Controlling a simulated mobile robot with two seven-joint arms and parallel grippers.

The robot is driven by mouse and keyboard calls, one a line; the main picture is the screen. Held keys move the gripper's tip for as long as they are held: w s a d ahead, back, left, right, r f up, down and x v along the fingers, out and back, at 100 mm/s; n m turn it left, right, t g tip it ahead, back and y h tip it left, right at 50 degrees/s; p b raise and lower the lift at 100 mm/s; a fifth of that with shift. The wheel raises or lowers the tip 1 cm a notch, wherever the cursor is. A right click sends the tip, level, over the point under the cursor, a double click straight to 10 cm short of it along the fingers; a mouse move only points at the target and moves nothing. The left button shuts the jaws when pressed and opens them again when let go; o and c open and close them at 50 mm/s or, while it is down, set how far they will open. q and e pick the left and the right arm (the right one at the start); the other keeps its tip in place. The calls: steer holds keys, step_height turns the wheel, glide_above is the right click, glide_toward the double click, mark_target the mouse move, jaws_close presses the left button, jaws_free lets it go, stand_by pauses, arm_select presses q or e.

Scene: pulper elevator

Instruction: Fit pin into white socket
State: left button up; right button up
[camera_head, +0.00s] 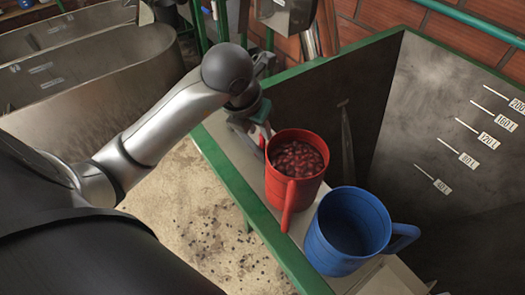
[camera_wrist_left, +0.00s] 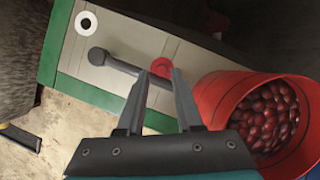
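A grey pin (camera_wrist_left: 121,66) with a round knob shows in the left wrist view, over a pale ledge (camera_wrist_left: 135,32). Its far end runs behind my left finger toward a red ring-shaped socket (camera_wrist_left: 161,67); whether it sits in that socket I cannot tell. The white socket (camera_wrist_left: 86,22), a white ring with a dark hole, is at the upper left and looks empty. My left gripper (camera_wrist_left: 161,73) is open, its fingers apart over the pin's end and the red socket. In the head view my left gripper (camera_head: 256,128) is beside the red mug. My right gripper is not in view.
A red mug (camera_head: 293,183) full of dark red cherries stands close to my left gripper; it also shows in the wrist view (camera_wrist_left: 222,92). A blue mug (camera_head: 345,232) stands beside it. A green rim (camera_head: 245,195) edges the ledge. A deep marked tank (camera_head: 425,125) lies beyond.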

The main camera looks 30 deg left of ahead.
mark_target(263, 149)
arm_select(q)
steer(key=shift+x, duration=1.9)
steer(key=shift+c, duration=0.4)
jaws_close()
